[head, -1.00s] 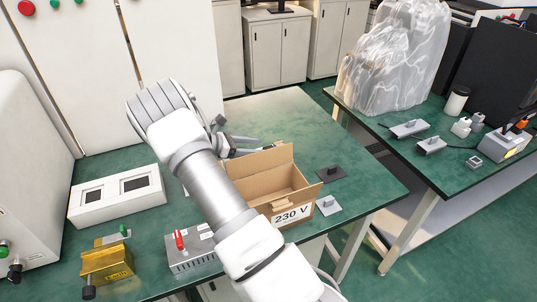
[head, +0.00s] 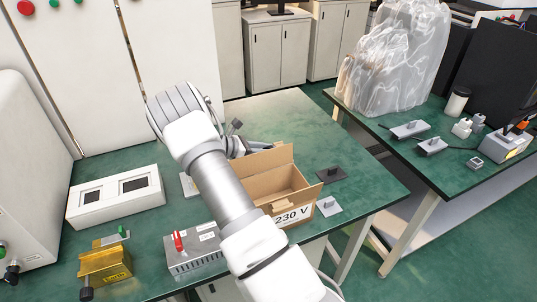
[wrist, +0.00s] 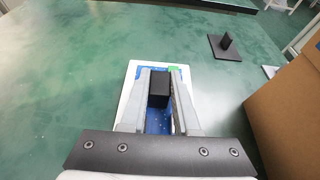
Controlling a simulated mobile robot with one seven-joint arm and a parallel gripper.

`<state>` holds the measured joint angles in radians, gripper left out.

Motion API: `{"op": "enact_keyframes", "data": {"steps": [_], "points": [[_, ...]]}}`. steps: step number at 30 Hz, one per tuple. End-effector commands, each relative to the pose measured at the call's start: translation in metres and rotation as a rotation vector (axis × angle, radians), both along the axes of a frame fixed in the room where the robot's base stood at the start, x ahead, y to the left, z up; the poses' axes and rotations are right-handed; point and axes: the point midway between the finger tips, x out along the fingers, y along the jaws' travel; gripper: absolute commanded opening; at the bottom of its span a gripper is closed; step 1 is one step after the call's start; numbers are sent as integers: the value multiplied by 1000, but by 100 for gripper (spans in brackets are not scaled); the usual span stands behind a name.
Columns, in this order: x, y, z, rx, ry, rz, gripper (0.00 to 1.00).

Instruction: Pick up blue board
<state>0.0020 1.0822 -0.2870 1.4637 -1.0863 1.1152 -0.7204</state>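The blue board (wrist: 158,121) shows in the wrist view, partly hidden by my fingers. It has a green corner and lies on or in a white base. A black block (wrist: 159,88) stands up over the board. My gripper (wrist: 160,75) has one finger on each side of the black block, and almost no gap shows. I cannot tell whether the fingers press on it. In the head view my gripper (head: 262,146) is behind the cardboard box, and the blue board cannot be made out there.
An open cardboard box (head: 276,185) marked 230 V stands close to my gripper. A black plate with a post (head: 331,173) and a grey plate (head: 328,206) lie beside it. A metal box (head: 194,249) and a brass block (head: 106,266) stand in front.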

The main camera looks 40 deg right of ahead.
Motion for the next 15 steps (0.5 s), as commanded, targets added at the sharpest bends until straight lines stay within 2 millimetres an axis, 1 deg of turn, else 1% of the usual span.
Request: {"op": "enact_keyframes", "data": {"steps": [1,2,3,12,15], "points": [[0,0,0,0,0,0,7],[0,0,0,0,0,0,2],[0,0,0,0,0,0,0],[0,0,0,0,0,0,0],[0,0,5,0,-1,1,0]]}}
